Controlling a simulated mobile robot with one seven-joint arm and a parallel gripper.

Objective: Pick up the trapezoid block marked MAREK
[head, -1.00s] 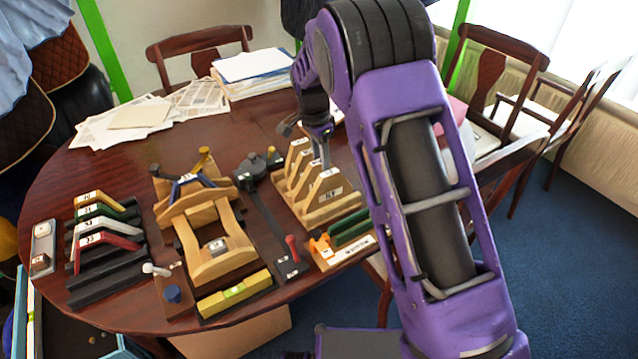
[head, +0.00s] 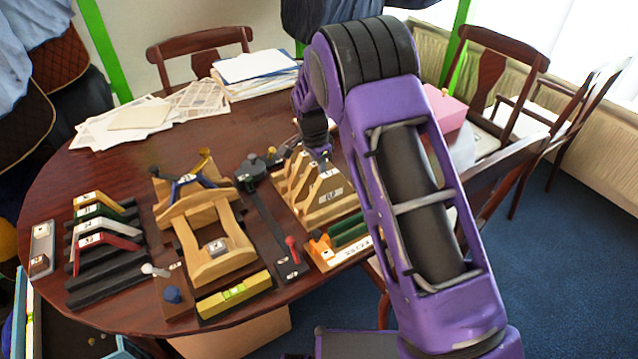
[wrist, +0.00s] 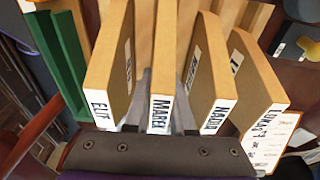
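The trapezoid block marked MAREK (wrist: 161,112) stands upright among similar blocks in the middle of the wrist view, its white label towards the camera. My gripper (wrist: 162,92) has one grey finger on each side of this block, reaching into the gaps beside it. I cannot tell whether the fingers press on it or stand slightly apart. In the head view my gripper (head: 322,160) is down at the wooden rack (head: 322,215), and my arm hides part of that area.
The block marked ELIF (wrist: 100,103) is close on the left, and another labelled block (wrist: 218,108) is close on the right. A green piece (wrist: 65,50) lies further left. Papers (head: 255,72) lie at the table's back. A pink box (head: 445,108) stands behind my arm.

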